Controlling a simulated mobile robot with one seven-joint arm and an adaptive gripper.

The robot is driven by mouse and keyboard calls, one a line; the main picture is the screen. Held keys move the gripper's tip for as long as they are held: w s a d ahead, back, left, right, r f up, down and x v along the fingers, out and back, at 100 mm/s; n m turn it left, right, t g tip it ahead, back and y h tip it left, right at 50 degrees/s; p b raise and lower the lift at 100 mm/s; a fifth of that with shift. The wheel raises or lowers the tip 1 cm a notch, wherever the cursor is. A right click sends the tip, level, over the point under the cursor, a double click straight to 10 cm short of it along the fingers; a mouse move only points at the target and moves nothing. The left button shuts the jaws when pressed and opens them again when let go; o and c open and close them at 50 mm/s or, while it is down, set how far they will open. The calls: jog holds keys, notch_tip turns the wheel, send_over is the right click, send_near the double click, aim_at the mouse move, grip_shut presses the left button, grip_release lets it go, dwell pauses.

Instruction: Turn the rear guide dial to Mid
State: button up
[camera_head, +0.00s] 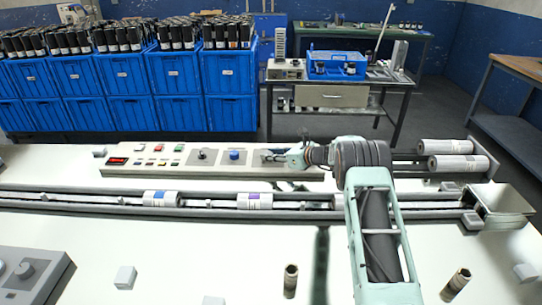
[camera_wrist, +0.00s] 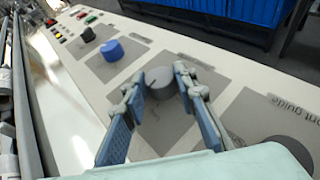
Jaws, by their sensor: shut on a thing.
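The grey round dial (camera_wrist: 159,83) sits on a dark grey plate of the control panel in the wrist view. My gripper (camera_wrist: 158,78) has one finger on each side of this dial and is shut on it. The label behind the dial is too blurred to read, and its pointer setting cannot be made out. To its right is another grey dial (camera_wrist: 288,154), whose label ends in "ont guide". In the head view my gripper (camera_head: 277,158) reaches the right part of the panel from the right, and the held dial cannot be made out there.
The panel (camera_head: 140,166) also carries a blue knob (camera_head: 236,156), a black knob (camera_head: 202,155), coloured buttons and a red display (camera_head: 117,161). A conveyor with wrapped rolls (camera_head: 160,198) runs in front. Blue crates (camera_head: 226,110) stand behind.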

jog(key=shift+m+t+h+b, duration=0.95)
jog(key=shift+m+b, duration=0.25)
jog(key=shift+b, duration=1.1)
jog(key=shift+t+b, duration=0.25)
jog(key=shift+b, duration=0.3)
jog(key=m+t+h+b, duration=0.1)
jog(key=m+h+b, duration=0.1)
jog(key=b, duration=0.4)
jog(key=shift+a+r, duration=0.1)
jog(key=shift+a, duration=0.05)
jog(key=shift+s+r+m+h+b, duration=0.1)
jog(key=shift+r+m+h+b, duration=0.15)
jog(key=shift+b, duration=0.9)
jog(key=o, duration=1)
jog(key=shift+f, duration=0.1)
jog(key=shift+c, duration=0.2)
jog(key=shift+o, duration=1)
jog(key=shift+f, duration=0.15)
jog(key=shift+s, duration=0.2)
jog(key=v, duration=1.1)
jog(key=shift+s, duration=0.35)
